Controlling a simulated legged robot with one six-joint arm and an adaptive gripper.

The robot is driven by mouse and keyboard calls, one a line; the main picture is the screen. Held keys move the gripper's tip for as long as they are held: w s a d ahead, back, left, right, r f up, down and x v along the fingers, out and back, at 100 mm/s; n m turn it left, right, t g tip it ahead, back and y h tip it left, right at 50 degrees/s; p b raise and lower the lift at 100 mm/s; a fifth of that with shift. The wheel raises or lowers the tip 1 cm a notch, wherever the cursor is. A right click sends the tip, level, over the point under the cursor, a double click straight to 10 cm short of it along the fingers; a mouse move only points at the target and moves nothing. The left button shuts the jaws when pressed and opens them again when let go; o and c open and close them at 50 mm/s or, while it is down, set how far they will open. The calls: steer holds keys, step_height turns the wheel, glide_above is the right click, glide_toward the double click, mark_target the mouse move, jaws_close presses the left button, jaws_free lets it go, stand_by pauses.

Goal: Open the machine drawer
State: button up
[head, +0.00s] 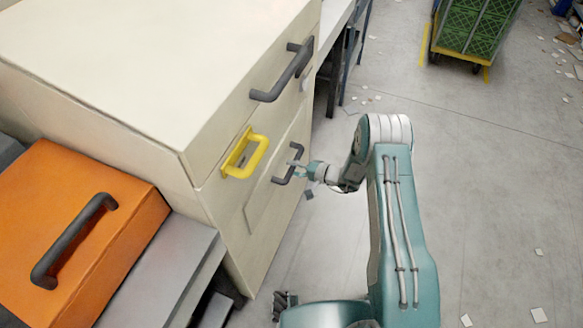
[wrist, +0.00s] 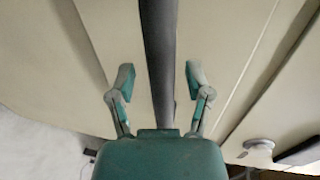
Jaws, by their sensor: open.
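The cream machine cabinet (head: 110,60) stands at left in the head view. Its front has an upper dark bar handle (head: 283,72), a yellow handle (head: 245,154) and a lower dark handle (head: 291,167) on a recessed panel (head: 262,190). The front panels look shut. My gripper (head: 297,164) is at the lower dark handle. In the wrist view my gripper (wrist: 159,76) is open, with a finger on either side of a dark bar (wrist: 159,45). Both fingers stand apart from the bar. The palm hides the bar's near end.
An orange box (head: 75,240) with a dark handle sits on a grey surface (head: 165,270) at left. A bench (head: 335,45) adjoins the cabinet behind. A cart with green crates (head: 475,30) stands far right. The floor (head: 500,180) at right is mostly clear, with scattered scraps.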

steer(key=shift+w+a, duration=0.1)
steer(key=shift+a, duration=0.2)
jaws_close()
steer(key=shift+d+f, duration=0.1)
steer(key=f+v, duration=0.2)
steer(key=v, duration=1)
steer(key=d+f+v, duration=0.1)
steer(key=f+v, duration=0.2)
steer(key=v, duration=1)
steer(key=shift+s+d+f, duration=0.25)
steer(key=shift+s+d, duration=0.05)
steer(key=shift+s, duration=0.05)
